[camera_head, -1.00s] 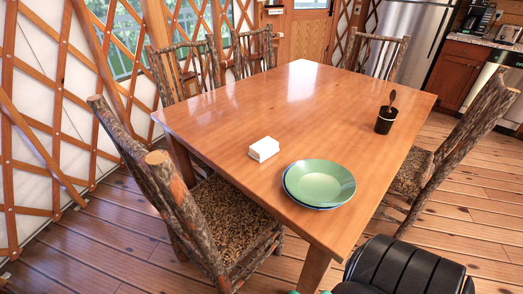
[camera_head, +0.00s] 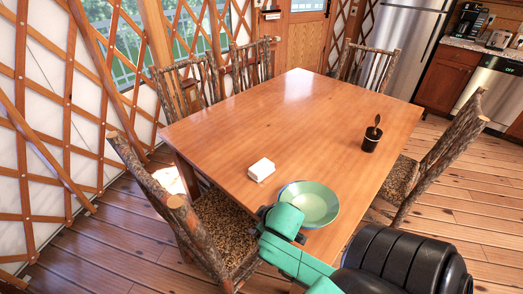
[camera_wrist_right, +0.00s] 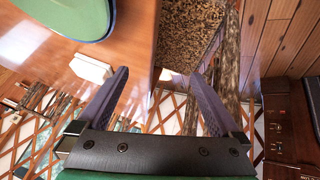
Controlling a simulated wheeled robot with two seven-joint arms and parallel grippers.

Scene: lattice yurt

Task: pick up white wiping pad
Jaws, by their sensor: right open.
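The white wiping pad (camera_head: 261,169) is a small white block lying flat on the wooden table (camera_head: 320,130), near its left front edge. My right gripper (camera_head: 263,212) is at the table's front left edge, just left of the green plate and nearer me than the pad. In the right wrist view its two fingers (camera_wrist_right: 160,76) are spread with nothing between them. In the head view the fingers are mostly hidden by the wrist. My left gripper is not in view.
The green plate (camera_head: 309,204) lies close beside my right wrist. A dark cup (camera_head: 371,141) with a spoon stands farther right. Log chairs stand around the table, one (camera_head: 215,222) below my gripper's side. The table's middle and far end are clear.

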